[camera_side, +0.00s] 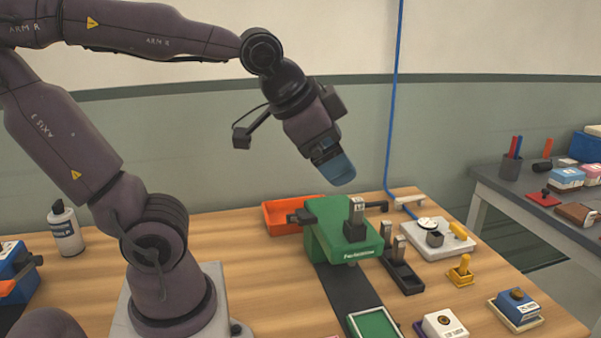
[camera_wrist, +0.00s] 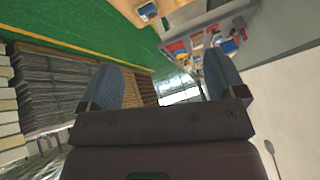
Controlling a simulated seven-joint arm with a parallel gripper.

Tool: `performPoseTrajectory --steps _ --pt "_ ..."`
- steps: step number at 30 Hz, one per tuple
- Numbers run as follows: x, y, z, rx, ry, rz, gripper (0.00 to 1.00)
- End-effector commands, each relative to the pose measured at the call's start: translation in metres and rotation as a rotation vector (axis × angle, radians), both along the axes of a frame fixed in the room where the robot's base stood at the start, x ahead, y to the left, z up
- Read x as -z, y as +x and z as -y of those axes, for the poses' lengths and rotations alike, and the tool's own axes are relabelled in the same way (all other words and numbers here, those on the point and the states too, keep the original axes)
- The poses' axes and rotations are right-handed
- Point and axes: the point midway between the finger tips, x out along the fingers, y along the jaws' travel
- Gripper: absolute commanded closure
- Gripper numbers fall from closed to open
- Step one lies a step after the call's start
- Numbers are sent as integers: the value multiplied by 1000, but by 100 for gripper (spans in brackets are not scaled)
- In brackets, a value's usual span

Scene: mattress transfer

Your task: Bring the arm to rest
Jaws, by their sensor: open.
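My gripper (camera_side: 340,168) hangs in the air above the wooden table, tilted down to the right, with blue fingertips. It is above the green machine (camera_side: 338,230) and touches nothing. In the wrist view, the two blue fingers of my gripper (camera_wrist: 163,82) stand wide apart with nothing between them. No mattress can be made out in either view.
A black holder (camera_side: 403,274), a white plate with fittings (camera_side: 440,246), a yellow block (camera_side: 461,270) and a blue box (camera_side: 517,306) stand to the right. A grey side table (camera_side: 490,180) is further right.

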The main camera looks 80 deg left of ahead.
Motion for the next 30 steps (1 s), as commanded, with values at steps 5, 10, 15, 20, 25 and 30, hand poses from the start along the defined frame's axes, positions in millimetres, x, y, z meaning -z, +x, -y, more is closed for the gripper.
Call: performPoseTrajectory --steps 5,10,15,20,25,30 --pt "18 -47 20 -147 -188 -107 11" --pt "21 -54 24 -175 -219 -130 11" --pt "21 -54 23 -173 -216 -128 11" --pt "21 -54 23 -173 -216 -128 11" --pt "21 -54 23 -173 -216 -128 11" --pt "21 -54 23 -173 -216 -128 11"
